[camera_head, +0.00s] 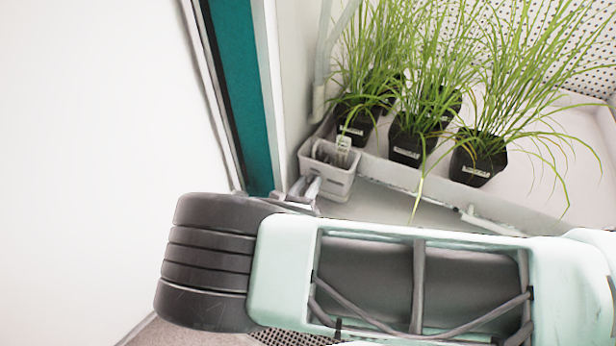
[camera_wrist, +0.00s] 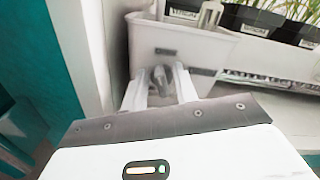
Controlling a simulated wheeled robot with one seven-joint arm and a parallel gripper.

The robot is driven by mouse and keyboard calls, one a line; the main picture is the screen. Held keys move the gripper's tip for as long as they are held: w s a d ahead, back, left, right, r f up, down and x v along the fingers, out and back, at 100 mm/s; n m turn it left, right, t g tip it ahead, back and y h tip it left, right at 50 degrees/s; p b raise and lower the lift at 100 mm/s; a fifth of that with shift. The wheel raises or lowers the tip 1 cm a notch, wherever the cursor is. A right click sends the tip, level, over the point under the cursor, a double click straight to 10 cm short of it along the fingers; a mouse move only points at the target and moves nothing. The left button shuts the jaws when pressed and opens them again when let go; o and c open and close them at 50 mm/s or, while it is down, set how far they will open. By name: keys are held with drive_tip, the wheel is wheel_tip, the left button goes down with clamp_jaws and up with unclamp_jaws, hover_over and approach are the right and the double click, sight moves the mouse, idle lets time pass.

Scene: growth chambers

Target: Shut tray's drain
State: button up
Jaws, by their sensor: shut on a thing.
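A white tray (camera_head: 380,172) bears the potted plants in the growth chamber; its front edge also shows in the wrist view (camera_wrist: 265,56). My gripper (camera_wrist: 160,84) is low in front of a pale bin at the chamber's left side. Its fingers are closed around a small grey piece (camera_wrist: 160,76) in front of the bin's face. I cannot tell whether this piece is the drain's handle. In the head view my gripper (camera_head: 303,190) is mostly hidden behind my arm. A white pipe-like part (camera_head: 490,222) shows below the tray's front edge, partly hidden by my arm.
The pale bin (camera_head: 328,180) holds plant labels and stands at the tray's left end. Several black pots (camera_head: 405,148) with tall grass stand on the tray, leaves overhanging the front. A teal-edged door frame (camera_head: 243,100) and white panel (camera_head: 90,150) are at left.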

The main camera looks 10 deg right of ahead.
drive_tip(key=n+p, duration=0.1)
drive_tip(key=n, duration=0.2)
drive_tip(key=n+p, duration=0.2)
drive_tip(key=n, duration=0.1)
drive_tip(key=shift+w+a+f+n, duration=0.1)
drive_tip(key=shift+a+f+n, duration=0.1)
drive_tip(key=shift+n, duration=0.1)
drive_tip(key=n, duration=0.3)
drive_tip(key=shift+f+p, duration=0.2)
drive_tip(key=shift+p, duration=0.15)
drive_tip(key=shift+f+n, duration=0.2)
drive_tip(key=shift+n, duration=1.8)
drive_tip(key=o, duration=0.6)
drive_tip(key=shift+a, duration=0.1)
